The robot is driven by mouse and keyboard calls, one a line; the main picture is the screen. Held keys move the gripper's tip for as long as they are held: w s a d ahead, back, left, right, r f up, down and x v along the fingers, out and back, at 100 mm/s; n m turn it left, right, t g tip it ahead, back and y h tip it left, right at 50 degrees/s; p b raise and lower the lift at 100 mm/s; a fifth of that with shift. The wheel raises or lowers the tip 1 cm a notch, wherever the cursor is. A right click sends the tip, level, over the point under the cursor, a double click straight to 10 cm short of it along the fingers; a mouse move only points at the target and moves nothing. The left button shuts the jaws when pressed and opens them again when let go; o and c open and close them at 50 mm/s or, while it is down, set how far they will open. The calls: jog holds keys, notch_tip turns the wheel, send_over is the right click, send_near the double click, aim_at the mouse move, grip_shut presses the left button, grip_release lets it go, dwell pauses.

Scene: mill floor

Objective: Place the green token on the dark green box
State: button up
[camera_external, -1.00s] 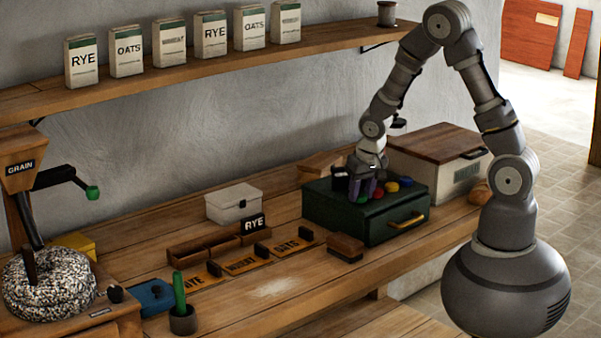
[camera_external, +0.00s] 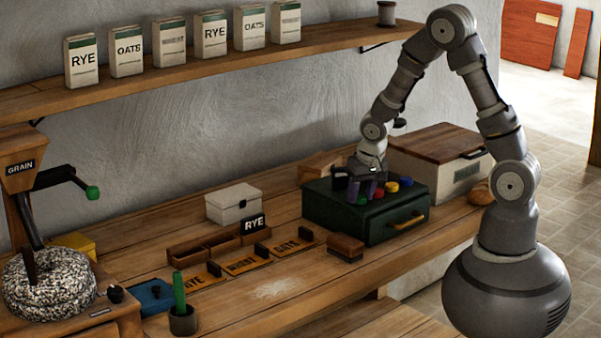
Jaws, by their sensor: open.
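The dark green box (camera_external: 330,214) stands on the bench at the right, with a brass handle on its front drawer. The green token (camera_external: 361,199) shows on the box's top, near its front edge, just below and between my gripper's fingers.
A wooden-lidded bin (camera_external: 437,155) stands behind the box at the right. A brown block (camera_external: 346,247) sits in front of it. Label boards (camera_external: 248,264) and a white box (camera_external: 233,203) lie left. The bench front around a pale floury patch (camera_external: 277,288) is clear.

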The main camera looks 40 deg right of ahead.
jog(key=shift+s+d+f+g, duration=0.1)
jog(key=shift+s+f+g, duration=0.2)
jog(key=shift+s+f, duration=0.2)
jog(key=shift+w+r+p, duration=0.1)
jog(key=shift+r+p, duration=0.2)
jog(key=shift+p, duration=0.15)
jog(key=d+p+v, duration=0.1)
jog(key=p+v, duration=0.3)
jog(key=v, duration=0.8)
jog(key=shift+w+a+r, duration=0.25)
jog(key=shift+a+r, duration=0.1)
jog(key=shift+a, duration=0.15)
